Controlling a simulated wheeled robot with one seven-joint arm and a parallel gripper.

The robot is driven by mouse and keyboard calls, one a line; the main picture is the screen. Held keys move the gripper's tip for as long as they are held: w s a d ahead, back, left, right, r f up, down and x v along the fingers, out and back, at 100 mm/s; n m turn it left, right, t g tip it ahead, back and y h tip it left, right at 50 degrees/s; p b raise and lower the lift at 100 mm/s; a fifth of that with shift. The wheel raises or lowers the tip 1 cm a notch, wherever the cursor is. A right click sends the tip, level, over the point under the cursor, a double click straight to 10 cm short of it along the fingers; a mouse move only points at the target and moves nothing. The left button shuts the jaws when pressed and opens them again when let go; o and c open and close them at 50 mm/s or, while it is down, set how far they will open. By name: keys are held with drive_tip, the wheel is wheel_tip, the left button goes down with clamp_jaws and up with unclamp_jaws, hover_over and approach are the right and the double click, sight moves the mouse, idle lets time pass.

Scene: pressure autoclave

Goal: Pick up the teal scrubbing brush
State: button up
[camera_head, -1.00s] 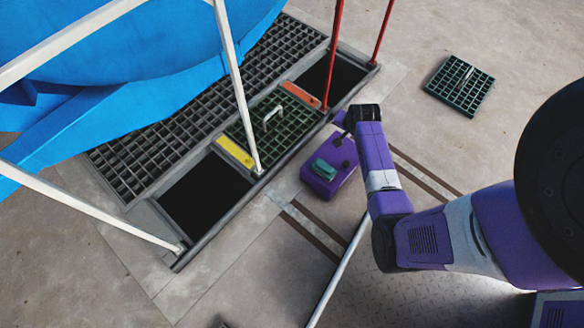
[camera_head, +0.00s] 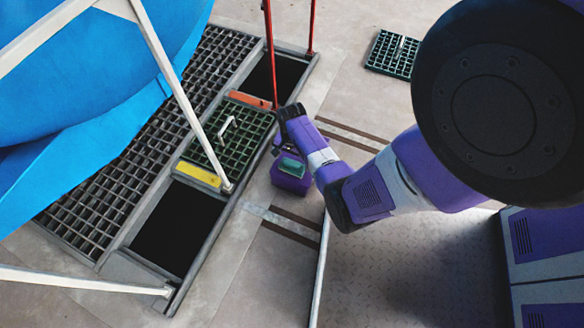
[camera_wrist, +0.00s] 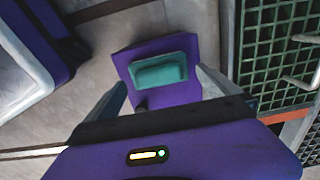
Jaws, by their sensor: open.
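The teal scrubbing brush (camera_head: 291,167) lies on top of a purple box (camera_head: 290,185) on the floor beside the pit frame. The brush also shows in the wrist view (camera_wrist: 160,73), a small rounded block on the flat purple top (camera_wrist: 178,100). My gripper (camera_wrist: 161,79) is open and empty, its two fingers spread on either side of the brush in that view. The fingers look apart from the brush; their height above it is hard to tell. In the head view my wrist hides most of the gripper and part of the box.
A green grate (camera_head: 236,141) with a handle lies between two open dark pits (camera_head: 178,228), with yellow and orange strips at its ends. Red posts (camera_head: 270,55) and white rails (camera_head: 175,75) stand close by. Another grate (camera_head: 392,54) lies on open floor.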

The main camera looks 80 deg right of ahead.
sight(292, 163)
wheel_tip(292, 163, down, 4)
drive_tip(key=shift+f+b, duration=0.1)
drive_tip(key=shift+b, duration=1.05)
drive_tip(key=c, duration=1.3)
wheel_tip(292, 163, up, 20)
drive_tip(key=p, duration=1)
drive_tip(key=shift+c, duration=0.2)
